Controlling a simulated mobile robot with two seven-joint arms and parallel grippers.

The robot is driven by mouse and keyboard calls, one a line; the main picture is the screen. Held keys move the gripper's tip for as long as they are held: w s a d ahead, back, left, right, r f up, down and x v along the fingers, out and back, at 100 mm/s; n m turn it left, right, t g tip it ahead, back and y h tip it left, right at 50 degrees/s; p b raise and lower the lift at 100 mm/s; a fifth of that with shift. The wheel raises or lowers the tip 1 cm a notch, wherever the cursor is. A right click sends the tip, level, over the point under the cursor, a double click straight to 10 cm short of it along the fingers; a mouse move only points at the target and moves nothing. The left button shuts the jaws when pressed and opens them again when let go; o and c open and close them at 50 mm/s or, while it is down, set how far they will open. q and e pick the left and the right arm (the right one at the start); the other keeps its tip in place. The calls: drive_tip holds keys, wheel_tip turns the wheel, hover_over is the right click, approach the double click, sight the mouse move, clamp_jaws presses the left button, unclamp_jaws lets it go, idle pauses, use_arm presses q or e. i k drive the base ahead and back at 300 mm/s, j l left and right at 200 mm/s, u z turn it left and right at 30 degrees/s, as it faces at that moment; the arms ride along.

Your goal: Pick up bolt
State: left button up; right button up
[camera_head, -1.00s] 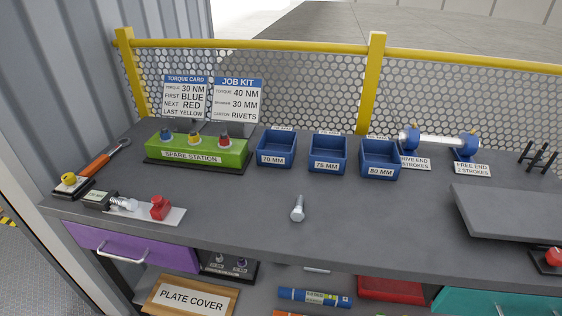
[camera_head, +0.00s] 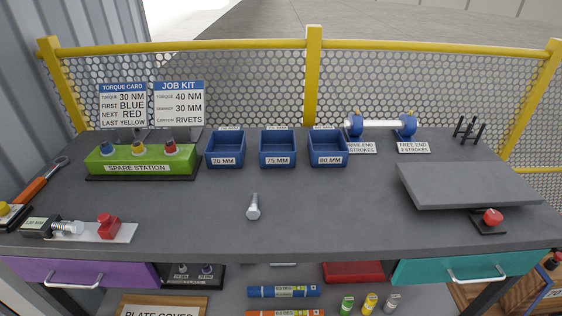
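A silver bolt (camera_head: 253,207) lies on the bare grey workbench top (camera_head: 330,215), near the middle and towards the front edge. Its hex head points to the front and its shank points to the back. Another bolt-like silver piece (camera_head: 68,228) sits in a small fixture at the left front of the bench. Neither of my grippers shows in the head view.
Blue bins marked 70 MM (camera_head: 226,150), 75 MM (camera_head: 277,149) and 80 MM (camera_head: 328,149) stand behind the bolt. A green spare station (camera_head: 138,163) is at back left. A raised grey plate (camera_head: 468,186) and red button (camera_head: 492,217) are at right. Bench around the bolt is clear.

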sight(77, 227)
drive_tip(key=u, duration=1.5)
